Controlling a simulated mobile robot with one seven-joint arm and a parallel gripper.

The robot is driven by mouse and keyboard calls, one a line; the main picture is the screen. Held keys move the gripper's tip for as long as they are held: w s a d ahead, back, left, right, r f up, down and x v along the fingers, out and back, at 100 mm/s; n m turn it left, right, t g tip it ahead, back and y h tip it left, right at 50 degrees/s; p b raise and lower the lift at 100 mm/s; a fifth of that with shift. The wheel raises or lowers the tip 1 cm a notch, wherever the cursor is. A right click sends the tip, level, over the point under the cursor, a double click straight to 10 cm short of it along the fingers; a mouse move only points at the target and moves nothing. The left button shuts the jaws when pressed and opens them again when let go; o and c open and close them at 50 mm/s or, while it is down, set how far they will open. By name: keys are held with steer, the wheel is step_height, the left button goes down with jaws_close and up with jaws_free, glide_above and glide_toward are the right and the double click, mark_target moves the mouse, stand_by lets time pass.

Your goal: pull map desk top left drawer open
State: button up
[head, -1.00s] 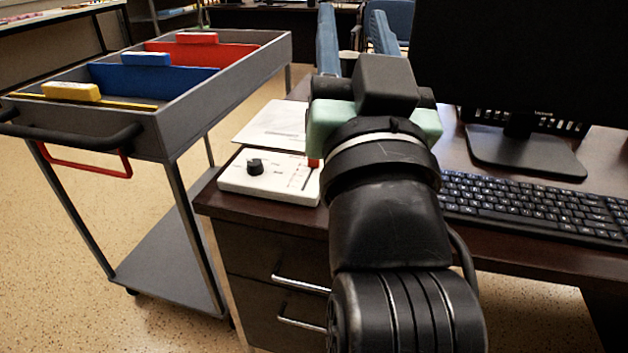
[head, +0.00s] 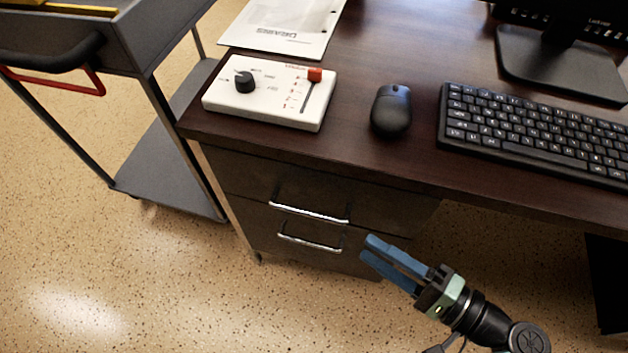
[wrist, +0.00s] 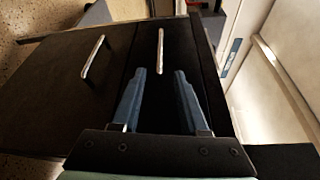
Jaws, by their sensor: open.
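The desk's left pedestal has a dark top drawer (head: 250,180) with a silver bar handle (head: 308,212); its front looks flush, so it appears shut. A lower drawer (head: 270,237) with its own bar handle (head: 310,243) sits below. My gripper (head: 368,249) is open and empty, to the right of the handles and in front of the pedestal, its blue fingers pointing up-left. In the wrist view, the top drawer's handle (wrist: 161,50) lies centred beyond my gap between the fingertips (wrist: 160,73); the lower handle (wrist: 93,56) is to the left. Nothing is gripped.
The desk top (head: 350,60) carries a white control box (head: 270,93), a mouse (head: 391,110), a keyboard (head: 535,135), papers (head: 285,25) and a monitor stand (head: 560,65). A grey cart (head: 165,165) stands left of the desk. Speckled floor (head: 120,270) in front is clear.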

mark_target(314, 214)
steer(key=b+x, duration=0.3)
steer(key=x, duration=1)
steer(key=shift+s, duration=0.15)
jaws_close()
stand_by(1.0)
